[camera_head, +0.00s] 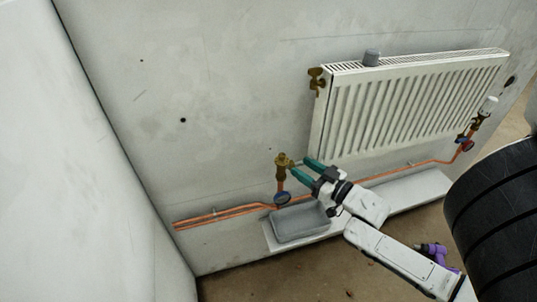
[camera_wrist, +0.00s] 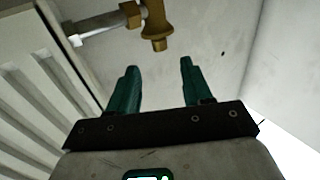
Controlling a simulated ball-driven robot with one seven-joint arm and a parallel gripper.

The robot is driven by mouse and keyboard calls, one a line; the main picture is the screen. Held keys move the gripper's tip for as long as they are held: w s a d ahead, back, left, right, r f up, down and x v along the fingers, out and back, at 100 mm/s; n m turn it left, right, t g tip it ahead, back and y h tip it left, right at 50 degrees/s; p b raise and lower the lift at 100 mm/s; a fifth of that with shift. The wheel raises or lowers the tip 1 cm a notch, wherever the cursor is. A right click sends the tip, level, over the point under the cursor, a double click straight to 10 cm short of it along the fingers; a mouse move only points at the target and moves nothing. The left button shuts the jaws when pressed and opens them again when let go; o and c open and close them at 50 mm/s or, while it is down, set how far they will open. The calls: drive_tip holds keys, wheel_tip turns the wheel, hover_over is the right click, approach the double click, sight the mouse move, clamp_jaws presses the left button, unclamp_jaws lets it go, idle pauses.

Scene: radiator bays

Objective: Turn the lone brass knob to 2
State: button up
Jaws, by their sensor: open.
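In the head view a brass valve with a knob-like top (camera_head: 281,160) stands on a copper pipe stub at the wall, left of the radiator. My gripper (camera_head: 303,168) is just right of it, with its teal fingers pointing at it. In the wrist view the fingers (camera_wrist: 159,64) are apart, with nothing between them. A brass fitting (camera_wrist: 156,28) with a silver side stub shows beyond the fingertips, apart from them. No number marks on the brass can be read.
A white radiator (camera_head: 410,100) hangs on the wall, with a brass fitting (camera_head: 317,78) at its upper left and a white-headed valve (camera_head: 487,106) at its right. A purple tool (camera_head: 437,252) lies on the floor.

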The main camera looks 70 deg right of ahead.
sight(278, 158)
drive_tip(key=p+x, duration=0.1)
drive_tip(key=x, duration=0.9)
drive_tip(key=shift+w+d+f, duration=0.1)
drive_tip(key=shift+w, duration=0.3)
drive_tip(key=shift+c, duration=0.2)
drive_tip(key=shift+f, duration=0.1)
clamp_jaws()
